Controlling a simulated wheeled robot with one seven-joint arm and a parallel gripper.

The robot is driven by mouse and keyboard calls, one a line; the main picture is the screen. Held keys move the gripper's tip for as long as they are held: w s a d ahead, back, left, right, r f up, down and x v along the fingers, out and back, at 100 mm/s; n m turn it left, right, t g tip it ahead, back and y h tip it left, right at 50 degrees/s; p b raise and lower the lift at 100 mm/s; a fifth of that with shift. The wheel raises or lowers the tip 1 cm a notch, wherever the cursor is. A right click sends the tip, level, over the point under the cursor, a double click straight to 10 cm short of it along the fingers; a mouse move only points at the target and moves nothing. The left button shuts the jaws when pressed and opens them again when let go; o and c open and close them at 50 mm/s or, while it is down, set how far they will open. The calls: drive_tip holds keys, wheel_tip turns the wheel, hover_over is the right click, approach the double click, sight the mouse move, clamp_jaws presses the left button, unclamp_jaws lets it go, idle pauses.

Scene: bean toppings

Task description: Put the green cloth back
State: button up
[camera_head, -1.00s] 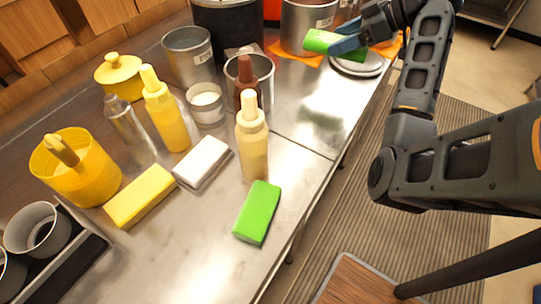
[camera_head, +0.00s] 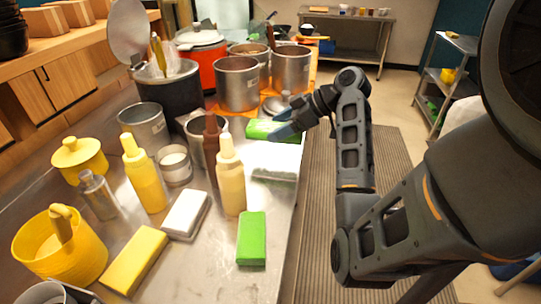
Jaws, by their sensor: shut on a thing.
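My gripper (camera_head: 284,130) is shut on a green cloth (camera_head: 262,128), a flat block-like piece, at the far right part of the metal counter. It is held flat close over the counter top, and its reflection shows below it. I cannot tell whether it touches the counter. A second green cloth (camera_head: 252,238) lies on the counter at the near right edge. A white cloth (camera_head: 186,214) and a yellow cloth (camera_head: 135,260) lie in a row to its left.
Sauce bottles (camera_head: 231,180) stand between the two green cloths. Metal pots (camera_head: 237,84) and a red cooker (camera_head: 201,60) stand behind my gripper. A yellow pot (camera_head: 60,250) is at left.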

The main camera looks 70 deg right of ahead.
hover_over(272, 168)
wheel_tip(272, 168, down, 3)
drive_tip(key=shift+r+p, duration=0.15)
drive_tip(key=shift+p, duration=0.15)
drive_tip(key=shift+f, duration=2.1)
drive_tip(key=shift+f, duration=0.15)
drive_tip(key=o, duration=1.1)
